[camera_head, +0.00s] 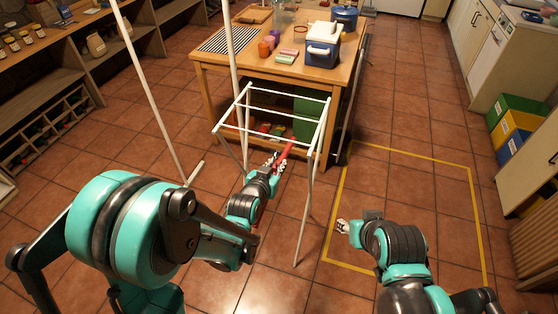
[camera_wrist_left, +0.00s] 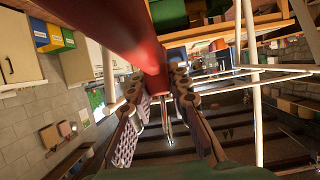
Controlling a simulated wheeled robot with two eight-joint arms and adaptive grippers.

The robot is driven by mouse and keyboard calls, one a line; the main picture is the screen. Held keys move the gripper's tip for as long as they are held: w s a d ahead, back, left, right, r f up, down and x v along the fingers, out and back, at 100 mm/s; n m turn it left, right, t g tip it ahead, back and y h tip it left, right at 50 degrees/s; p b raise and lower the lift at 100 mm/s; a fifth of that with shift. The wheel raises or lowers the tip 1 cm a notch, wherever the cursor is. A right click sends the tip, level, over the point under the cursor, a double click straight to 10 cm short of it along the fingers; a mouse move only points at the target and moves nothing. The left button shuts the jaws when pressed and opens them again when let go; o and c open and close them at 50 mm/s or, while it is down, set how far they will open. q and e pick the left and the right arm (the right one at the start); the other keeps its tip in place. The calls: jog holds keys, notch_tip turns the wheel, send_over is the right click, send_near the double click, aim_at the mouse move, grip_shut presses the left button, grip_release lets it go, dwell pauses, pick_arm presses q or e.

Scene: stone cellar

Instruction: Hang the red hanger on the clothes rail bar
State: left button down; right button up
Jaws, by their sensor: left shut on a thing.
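The red hanger (camera_head: 286,153) is held by my left gripper (camera_head: 273,163), next to the low white rack. In the left wrist view my left gripper (camera_wrist_left: 165,95) is shut on the red hanger (camera_wrist_left: 115,32), and a metal hook points away between the fingers. Two tall white poles of what looks like the clothes rail (camera_head: 148,88) stand left of the gripper, with a foot on the floor. The rail's top bar is out of the head view. My right gripper (camera_head: 343,226) is low over the floor at right, apart from the hanger; its jaw opening is unclear.
A white drying rack (camera_head: 312,140) stands close around and right of my left gripper. Behind it is a wooden table (camera_head: 215,63) with a blue cooler (camera_head: 322,45) and cups. Shelves with jars line the left. Yellow floor tape (camera_head: 400,153) marks clear floor at right.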

pick_arm(q)
jog(key=shift+s+a+b, duration=0.25)
jog(key=shift+s+a, duration=0.45)
jog(key=shift+s, duration=1.35)
jog(key=shift+s+a+b, duration=0.2)
jog(key=shift+s+a, duration=0.45)
jog(key=shift+s, duration=1.45)
jog(key=shift+s+a+b, duration=0.25)
jog(key=shift+s+a, duration=0.45)
jog(key=shift+s, duration=1.35)
